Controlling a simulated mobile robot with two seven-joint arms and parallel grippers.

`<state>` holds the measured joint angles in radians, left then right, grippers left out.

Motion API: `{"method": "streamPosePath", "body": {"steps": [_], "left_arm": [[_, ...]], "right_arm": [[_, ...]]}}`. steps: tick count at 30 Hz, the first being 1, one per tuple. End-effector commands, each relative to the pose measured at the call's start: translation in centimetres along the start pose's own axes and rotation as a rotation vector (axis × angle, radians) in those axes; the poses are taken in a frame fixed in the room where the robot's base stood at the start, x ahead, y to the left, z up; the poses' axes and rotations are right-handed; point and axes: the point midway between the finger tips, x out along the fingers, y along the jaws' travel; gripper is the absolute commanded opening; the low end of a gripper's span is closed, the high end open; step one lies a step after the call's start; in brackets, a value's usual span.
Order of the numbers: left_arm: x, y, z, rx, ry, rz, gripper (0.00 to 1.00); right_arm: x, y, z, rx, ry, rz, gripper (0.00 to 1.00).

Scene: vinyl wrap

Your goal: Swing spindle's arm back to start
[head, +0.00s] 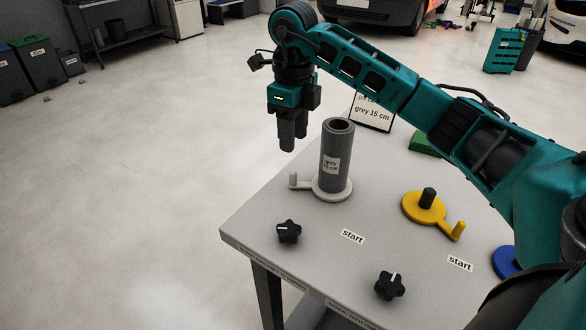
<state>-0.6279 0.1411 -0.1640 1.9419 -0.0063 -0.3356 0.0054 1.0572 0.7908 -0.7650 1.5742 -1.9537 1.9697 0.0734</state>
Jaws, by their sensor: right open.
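A white spindle base (332,195) near the table's left edge carries an upright grey roll (337,150) labelled "grey 15 cm". Its short arm points left and ends in an upright white handle peg (293,179). A yellow spindle (418,207) with a bare dark post stands to its right; its arm points to the lower right and ends in a yellow peg (459,230). "Start" labels (352,237) lie in front of the spindles. My right gripper (288,146) points down, open and empty, above and behind the white handle, apart from it. My left gripper is not in view.
Black knobs (288,231) sit along the front of the grey table (400,170). A blue disc (506,262) is partly hidden at the right by my arm. A sign (372,111) reading "grey 15 cm" stands behind the roll. The floor left of the table is clear.

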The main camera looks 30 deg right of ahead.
Motion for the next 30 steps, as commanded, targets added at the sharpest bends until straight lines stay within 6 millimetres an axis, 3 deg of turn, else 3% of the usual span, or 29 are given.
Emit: {"method": "streamPosePath", "body": {"steps": [6, 13, 18, 27, 30], "left_arm": [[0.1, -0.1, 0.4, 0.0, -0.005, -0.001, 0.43], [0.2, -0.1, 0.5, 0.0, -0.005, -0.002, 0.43], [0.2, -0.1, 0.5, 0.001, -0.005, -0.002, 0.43], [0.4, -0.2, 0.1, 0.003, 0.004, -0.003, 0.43], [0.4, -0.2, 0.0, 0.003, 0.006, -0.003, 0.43]], "right_arm": [[5.0, 0.1, -0.1, -0.002, 0.004, 0.003, 0.42], [8.5, 0.1, 0.0, -0.002, 0.001, 0.003, 0.42], [9.7, 0.1, 0.0, -0.002, 0.0, 0.002, 0.42], [9.8, 0.1, 0.0, -0.002, -0.001, 0.001, 0.42], [9.8, 0.1, 0.0, -0.002, -0.001, 0.001, 0.33]]}}
